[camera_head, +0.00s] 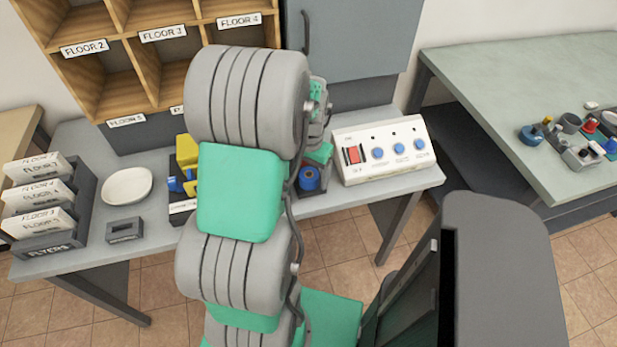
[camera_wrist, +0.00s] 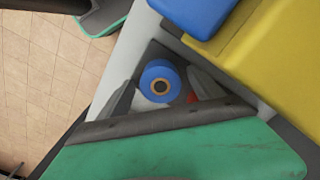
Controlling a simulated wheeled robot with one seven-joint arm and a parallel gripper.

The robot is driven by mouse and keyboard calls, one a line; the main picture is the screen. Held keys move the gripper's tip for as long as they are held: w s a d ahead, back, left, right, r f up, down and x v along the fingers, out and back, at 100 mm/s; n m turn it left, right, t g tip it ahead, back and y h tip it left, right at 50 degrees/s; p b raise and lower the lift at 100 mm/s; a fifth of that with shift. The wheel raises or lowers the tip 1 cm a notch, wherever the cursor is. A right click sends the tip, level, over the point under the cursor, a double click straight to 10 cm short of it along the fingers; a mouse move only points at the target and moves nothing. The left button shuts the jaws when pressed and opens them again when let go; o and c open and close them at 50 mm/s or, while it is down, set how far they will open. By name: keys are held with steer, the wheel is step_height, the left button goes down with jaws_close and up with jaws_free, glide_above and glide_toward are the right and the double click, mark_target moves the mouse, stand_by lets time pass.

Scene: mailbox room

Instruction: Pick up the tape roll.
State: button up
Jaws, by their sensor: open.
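The tape roll (camera_head: 309,179) is blue with a tan core and sits in a dark holder or tray on the grey table, just right of my arm in the head view. In the wrist view the tape roll (camera_wrist: 148,75) shows its round face and dark centre hole. My gripper (camera_wrist: 160,77) is open, with its two grey fingers pointing toward the roll, one on each side of it in the picture. I cannot tell how far the fingertips are from it. My arm hides most of the gripper in the head view. A small red patch shows beside the roll.
A white control box (camera_head: 384,150) with a red switch and blue knobs stands right of the roll. A yellow object (camera_wrist: 275,65) and a blue one (camera_wrist: 195,14) are close by in the wrist view. Wooden pigeonholes (camera_head: 108,85) and a grey cabinet (camera_head: 355,45) rise behind the table.

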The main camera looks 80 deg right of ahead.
steer(key=shift+f, duration=0.15)
steer(key=shift+c, duration=0.3)
steer(key=c, duration=1.4)
